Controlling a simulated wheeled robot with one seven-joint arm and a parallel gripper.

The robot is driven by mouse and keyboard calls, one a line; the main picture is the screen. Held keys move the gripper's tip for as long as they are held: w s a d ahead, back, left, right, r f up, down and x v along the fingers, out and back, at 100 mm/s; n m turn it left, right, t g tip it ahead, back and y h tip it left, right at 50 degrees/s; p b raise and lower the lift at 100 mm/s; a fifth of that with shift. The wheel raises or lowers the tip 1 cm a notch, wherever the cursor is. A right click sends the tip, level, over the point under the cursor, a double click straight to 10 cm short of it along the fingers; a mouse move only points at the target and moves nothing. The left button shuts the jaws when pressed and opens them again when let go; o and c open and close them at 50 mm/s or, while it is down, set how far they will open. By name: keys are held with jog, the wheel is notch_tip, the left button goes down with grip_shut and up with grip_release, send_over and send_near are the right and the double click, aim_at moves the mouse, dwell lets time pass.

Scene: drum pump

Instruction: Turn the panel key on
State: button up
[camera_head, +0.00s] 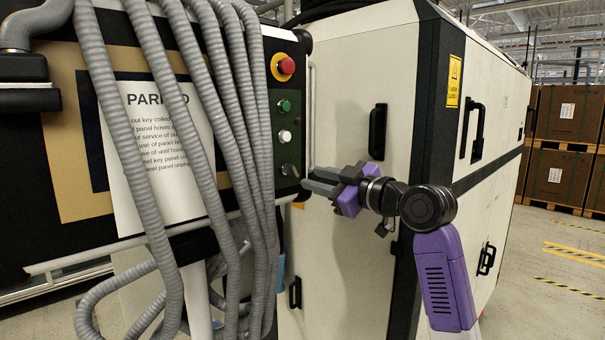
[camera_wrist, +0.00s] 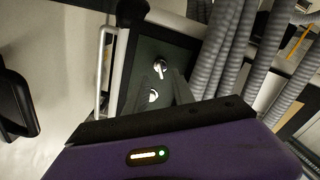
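The panel key (camera_head: 290,170) is a small metal switch at the bottom of the narrow control panel (camera_head: 276,115), below a white button (camera_head: 285,136). In the wrist view the key (camera_wrist: 160,67) is a silver knob on the dark green panel face, with the white button (camera_wrist: 153,95) beneath it. My gripper (camera_head: 309,181) is just right of the key in the head view, its grey fingers pointing at the panel. In the wrist view its fingers (camera_wrist: 160,80) are apart with a gap between them and nothing held. They appear short of the key; contact cannot be made out.
A red stop button (camera_head: 287,66) and a green button (camera_head: 284,105) sit higher on the panel. Grey corrugated hoses (camera_head: 190,120) hang close to its left. A metal bar (camera_head: 312,110) runs along its right edge. A pale cabinet (camera_head: 355,75) with black handles stands behind my gripper.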

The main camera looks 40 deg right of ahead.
aim_at(297, 173)
jog(key=w+p, duration=0.1)
jog(key=w, duration=0.6)
jog(key=shift+w+p, duration=0.15)
jog(key=shift+p, duration=0.25)
grip_shut()
